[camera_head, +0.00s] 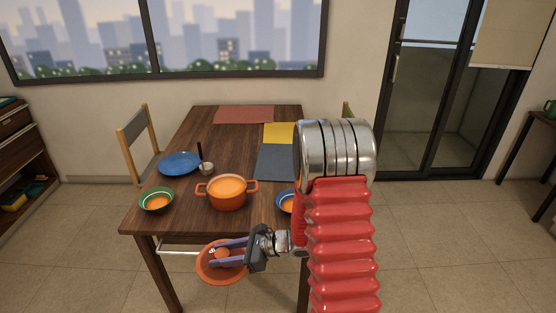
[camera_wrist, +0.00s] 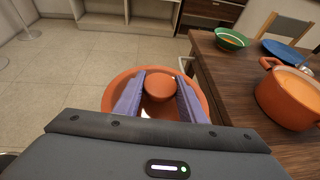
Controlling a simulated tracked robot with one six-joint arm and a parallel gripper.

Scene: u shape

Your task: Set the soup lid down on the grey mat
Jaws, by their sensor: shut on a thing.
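The orange soup lid (camera_head: 210,266) is held by its round knob in my gripper (camera_head: 222,253), off the near edge of the table and lower than the tabletop in the picture. In the wrist view the lid (camera_wrist: 113,98) lies below the two purple fingers of my gripper (camera_wrist: 160,90), which close on its knob from both sides. The grey mat (camera_head: 274,163) lies on the right side of the table, partly hidden by my arm. The orange soup pot (camera_head: 228,195) stands uncovered near the table's front, with orange soup in it.
A chair (camera_head: 133,145) stands at the left.

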